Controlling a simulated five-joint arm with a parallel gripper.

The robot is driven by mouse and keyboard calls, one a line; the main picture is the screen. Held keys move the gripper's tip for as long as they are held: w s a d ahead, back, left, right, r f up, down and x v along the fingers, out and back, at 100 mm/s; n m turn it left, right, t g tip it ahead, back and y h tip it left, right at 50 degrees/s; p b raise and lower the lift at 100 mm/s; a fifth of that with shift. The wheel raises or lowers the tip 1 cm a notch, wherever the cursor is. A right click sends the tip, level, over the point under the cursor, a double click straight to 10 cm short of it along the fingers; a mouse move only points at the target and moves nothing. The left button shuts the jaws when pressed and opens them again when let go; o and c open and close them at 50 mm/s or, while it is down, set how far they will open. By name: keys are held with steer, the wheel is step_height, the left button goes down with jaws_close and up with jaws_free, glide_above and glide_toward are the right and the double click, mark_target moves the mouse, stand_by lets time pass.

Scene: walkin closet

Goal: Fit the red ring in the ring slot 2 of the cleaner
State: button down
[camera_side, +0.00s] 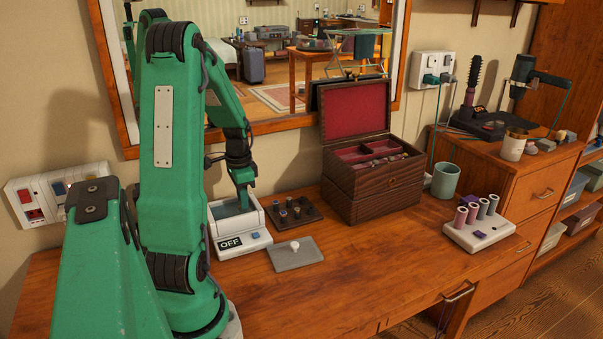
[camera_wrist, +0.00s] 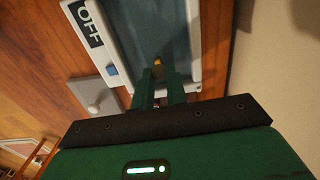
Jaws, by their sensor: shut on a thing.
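The cleaner (camera_side: 261,238) is a white open box with an OFF label and a blue button, standing on the desk below the mirror. It also shows in the wrist view (camera_wrist: 109,50), with its grey-blue basin under my gripper. My gripper (camera_side: 244,206) points down into the basin opening. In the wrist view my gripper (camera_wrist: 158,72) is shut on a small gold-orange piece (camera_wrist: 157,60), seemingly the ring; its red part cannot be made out. The ring slots cannot be told apart, and the side view hides the ring behind my fingers and the cleaner's wall.
A dark tray (camera_side: 314,217) with several small ring-like pieces stands right of the cleaner. A grey lid (camera_side: 292,262) with a white knob lies in front. An open wooden jewellery box (camera_side: 377,198), a green cup (camera_side: 445,181) and a white roller stand (camera_side: 480,239) are further right. The front desk is clear.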

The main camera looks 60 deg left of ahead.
steer(key=shift+f, duration=1.1)
stand_by(2.1)
steer(key=c, duration=1.3)
jaws_free()
steer(key=shift+r, duration=3.9)
steer(key=w+d+r+t, duration=0.15)
steer(key=d+r, duration=0.25)
steer(key=d, duration=0.4)
steer(key=w+d+r+t+y, duration=0.1)
steer(key=w+d+r, duration=0.2)
steer(key=d, duration=0.5)
steer(key=w+d+r+t, duration=0.15)
steer(key=d+r, duration=0.25)
steer(key=d, duration=0.4)
steer(key=shift+t+h, duration=0.5)
steer(key=shift+t, duration=0.3)
steer(key=s+d, duration=0.1)
steer(key=d, duration=0.1)
steer(key=s+d, duration=0.1)
steer(key=d, duration=0.2)
steer(key=s+d+r, duration=0.1)
steer(key=d, duration=0.1)
steer(key=shift+s+d, duration=0.1)
steer(key=shift+d, duration=0.2)
